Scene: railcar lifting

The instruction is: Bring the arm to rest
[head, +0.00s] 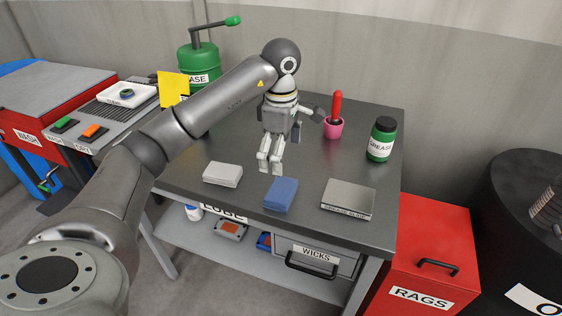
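My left arm comes in from the left and reaches over the dark grey workbench (227,150). Its gripper (270,168) points down above the middle of the bench, behind a light grey block and a blue block. The two fingertips look close together, but the angle does not show whether they are apart. I see nothing held between them. My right gripper is not in view.
A red rags bin (429,255) stands right.

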